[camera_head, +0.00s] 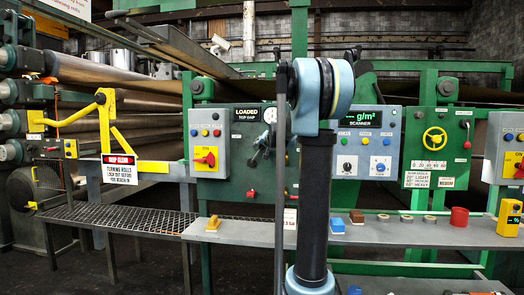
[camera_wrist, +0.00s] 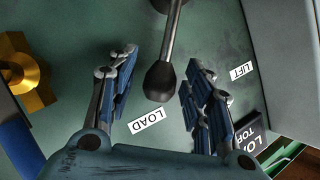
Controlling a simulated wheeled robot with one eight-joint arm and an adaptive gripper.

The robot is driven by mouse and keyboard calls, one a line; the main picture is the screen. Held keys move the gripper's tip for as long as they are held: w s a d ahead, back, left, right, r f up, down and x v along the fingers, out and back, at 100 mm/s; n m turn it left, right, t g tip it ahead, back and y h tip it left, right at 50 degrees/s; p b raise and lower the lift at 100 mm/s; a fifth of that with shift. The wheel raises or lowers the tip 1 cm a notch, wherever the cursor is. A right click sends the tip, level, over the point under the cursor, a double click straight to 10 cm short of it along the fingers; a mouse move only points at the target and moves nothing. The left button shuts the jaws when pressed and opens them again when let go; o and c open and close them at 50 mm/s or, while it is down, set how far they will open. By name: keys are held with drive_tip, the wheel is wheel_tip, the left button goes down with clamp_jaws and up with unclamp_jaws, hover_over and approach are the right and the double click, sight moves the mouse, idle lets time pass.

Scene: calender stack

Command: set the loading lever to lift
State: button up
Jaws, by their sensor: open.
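The loading lever (camera_wrist: 160,82) shows in the wrist view as a grey metal rod coming down from the top edge, ending in a black knob. My gripper (camera_wrist: 160,62) is open, with one blue-padded finger on each side of the knob. I see a gap at both sides, and the lever is not gripped. A white LOAD label (camera_wrist: 146,122) lies below the knob, and a LIFT label (camera_wrist: 241,71) lies to the right, beyond the right finger. In the head view a black LOADED TOP GAP sign (camera_head: 248,115) is on the green panel, and my arm hides part of this area.
A brass-coloured fitting (camera_wrist: 22,70) is at the wrist view's left, and a grey box edge (camera_wrist: 285,50) at upper right. A scanner box (camera_head: 365,145) stands right of my arm.

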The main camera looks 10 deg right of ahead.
drive_tip(key=shift+w, duration=0.1)
drive_tip(key=shift+c, duration=0.5)
clamp_jaws()
drive_tip(key=shift+d, duration=0.15)
